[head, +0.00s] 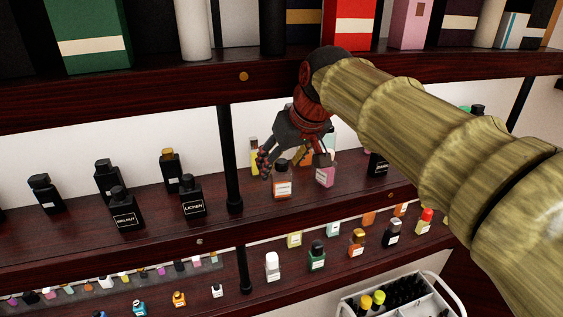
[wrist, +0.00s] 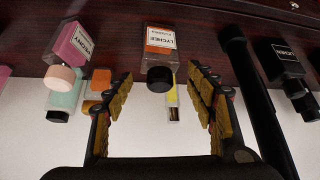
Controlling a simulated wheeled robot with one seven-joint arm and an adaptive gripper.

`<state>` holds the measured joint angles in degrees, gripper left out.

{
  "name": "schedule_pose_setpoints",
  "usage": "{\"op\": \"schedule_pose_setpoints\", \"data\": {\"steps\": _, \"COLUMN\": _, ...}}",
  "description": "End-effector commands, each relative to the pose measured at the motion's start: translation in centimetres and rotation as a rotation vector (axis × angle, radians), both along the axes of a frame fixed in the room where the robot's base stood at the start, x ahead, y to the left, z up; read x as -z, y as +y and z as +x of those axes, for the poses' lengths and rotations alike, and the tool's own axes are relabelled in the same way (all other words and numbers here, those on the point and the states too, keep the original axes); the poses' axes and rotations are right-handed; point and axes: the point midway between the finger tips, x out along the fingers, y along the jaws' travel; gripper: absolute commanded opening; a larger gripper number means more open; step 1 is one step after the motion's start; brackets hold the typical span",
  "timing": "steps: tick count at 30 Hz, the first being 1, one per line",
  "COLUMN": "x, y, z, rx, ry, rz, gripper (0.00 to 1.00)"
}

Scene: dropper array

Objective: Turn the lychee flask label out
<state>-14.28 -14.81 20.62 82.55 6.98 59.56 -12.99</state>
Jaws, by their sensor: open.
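The lychee flask (head: 283,185) stands upright on the middle shelf, a clear bottle with orange liquid and a dark cap. Its white label shows on the side toward the head camera. In the wrist view the flask (wrist: 160,54) appears upside down, with "LYCHEE" readable on the label facing that camera. My gripper (head: 294,162) is above and around the upper part of the flask in the head view. The wrist view shows both fingers (wrist: 160,84) spread wide, with the cap in line between them. I see no finger contact with the flask.
A pink peony bottle (head: 325,173) stands close to the right, with more bottles behind. A black post (head: 231,160) and the black lichen bottle (head: 193,200) are to the left. The upper shelf (head: 160,95) runs just above my gripper, and the lower shelf carries several small bottles.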

Motion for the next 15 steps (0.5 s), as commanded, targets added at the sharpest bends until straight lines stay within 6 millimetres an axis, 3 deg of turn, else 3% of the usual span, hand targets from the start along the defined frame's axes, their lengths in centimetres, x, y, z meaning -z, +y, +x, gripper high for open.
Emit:
{"op": "schedule_pose_setpoints", "data": {"steps": 11, "x": -0.1, "y": 0.0, "z": -0.1, "rx": 0.000, "ry": 0.001, "rz": 0.000, "gripper": 0.62}}
{"op": "schedule_pose_setpoints", "data": {"steps": 15, "x": -1.1, "y": -0.3, "z": -0.6, "rx": 0.001, "ry": -0.002, "rz": 0.000, "gripper": 0.62}}
